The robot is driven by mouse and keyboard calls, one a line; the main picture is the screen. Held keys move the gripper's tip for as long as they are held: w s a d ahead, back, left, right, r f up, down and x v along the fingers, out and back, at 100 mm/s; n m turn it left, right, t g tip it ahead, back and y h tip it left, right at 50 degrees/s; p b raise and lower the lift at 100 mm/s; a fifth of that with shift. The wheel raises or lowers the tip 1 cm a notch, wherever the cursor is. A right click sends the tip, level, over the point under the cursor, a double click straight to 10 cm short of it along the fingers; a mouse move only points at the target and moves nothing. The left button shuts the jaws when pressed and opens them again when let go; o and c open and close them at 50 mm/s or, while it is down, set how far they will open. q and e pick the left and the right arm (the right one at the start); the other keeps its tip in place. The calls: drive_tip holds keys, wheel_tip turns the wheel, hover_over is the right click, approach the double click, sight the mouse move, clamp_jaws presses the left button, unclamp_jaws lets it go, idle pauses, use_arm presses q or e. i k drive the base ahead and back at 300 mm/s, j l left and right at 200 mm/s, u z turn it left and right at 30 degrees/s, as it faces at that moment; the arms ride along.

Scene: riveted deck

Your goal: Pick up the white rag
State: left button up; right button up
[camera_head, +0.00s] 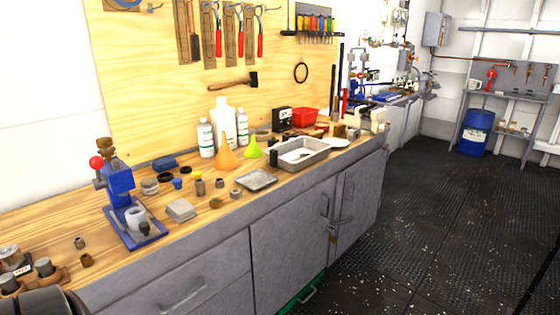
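A small, pale grey-white folded pad (181,210) lies on the wooden bench top, just right of the blue press. It may be the white rag, but it is too small to be sure it is cloth. A flat white piece (336,143) lies at the right of the metal tray and could also be a rag; I cannot tell. Neither gripper shows in the head view. A dark rounded shape at the bottom left corner may be part of my arm.
The wooden bench top (35,226) runs along the wall above grey cabinets. A blue press (121,184), an orange funnel (227,157), white bottles (222,115), a metal tray (302,152) and small parts crowd it. The dark floor (450,220) at right is open.

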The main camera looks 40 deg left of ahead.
sight(289, 156)
drive_tip(key=i+j+u, duration=0.1)
drive_tip(key=i+u, duration=0.5)
drive_tip(key=u, duration=0.15)
drive_tip(key=i+u, duration=0.4)
drive_tip(key=k+l, duration=0.05)
